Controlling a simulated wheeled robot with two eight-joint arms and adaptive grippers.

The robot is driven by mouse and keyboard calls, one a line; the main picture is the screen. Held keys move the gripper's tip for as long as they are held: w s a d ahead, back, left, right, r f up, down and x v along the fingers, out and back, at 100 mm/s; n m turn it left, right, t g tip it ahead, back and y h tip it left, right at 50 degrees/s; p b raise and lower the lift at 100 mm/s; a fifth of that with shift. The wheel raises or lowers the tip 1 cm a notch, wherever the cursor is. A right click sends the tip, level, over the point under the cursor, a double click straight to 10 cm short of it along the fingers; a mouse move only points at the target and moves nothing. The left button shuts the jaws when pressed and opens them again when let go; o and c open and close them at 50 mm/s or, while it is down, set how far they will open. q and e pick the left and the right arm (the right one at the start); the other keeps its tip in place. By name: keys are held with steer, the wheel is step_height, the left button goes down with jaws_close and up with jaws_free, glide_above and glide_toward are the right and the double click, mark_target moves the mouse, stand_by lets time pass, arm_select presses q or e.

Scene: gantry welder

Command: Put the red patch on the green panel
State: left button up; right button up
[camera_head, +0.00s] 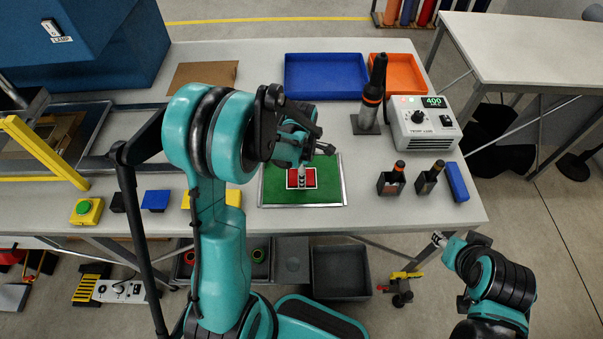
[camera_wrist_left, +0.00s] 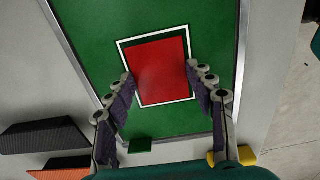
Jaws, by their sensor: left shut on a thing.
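The green panel (camera_head: 275,192) lies in a pale metal frame near the front middle of the table. It also fills much of the left wrist view (camera_wrist_left: 85,25). A white square outline is marked on it. The red patch (camera_wrist_left: 160,72) appears over that outline, with white showing along its upper and left sides. My left gripper (camera_head: 302,172) is above the panel, pointing down, and is shut on the red patch. Its fingers grip opposite edges in the left wrist view. I cannot tell whether the patch touches the panel. My right gripper (camera_head: 438,239) is beyond the table's front edge; its jaws are too small to read.
A blue tray (camera_head: 326,76), an orange tray (camera_head: 400,72), a dark bottle-like tool (camera_head: 373,92) and a white control box (camera_head: 425,124) stand behind. Two dark holders (camera_head: 391,181) (camera_head: 428,179) and a blue block (camera_head: 457,182) are right of the panel. Yellow bars are at left.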

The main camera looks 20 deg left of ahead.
arm_select(q)
steer(key=shift+s+f+b, duration=0.1)
steer(key=shift+f+b, duration=0.15)
steer(key=shift+b, duration=0.1)
steer(key=shift+s+d+f, duration=0.1)
steer(key=shift+s+f, duration=0.05)
steer(key=shift+f, duration=0.05)
steer(key=shift+c, duration=0.6)
steer(key=o, duration=0.8)
steer(key=shift+f+b, duration=0.1)
steer(key=shift+b, duration=0.25)
steer(key=shift+o, duration=0.9)
steer(key=shift+w+f, duration=0.1)
steer(key=shift+w, duration=0.1)
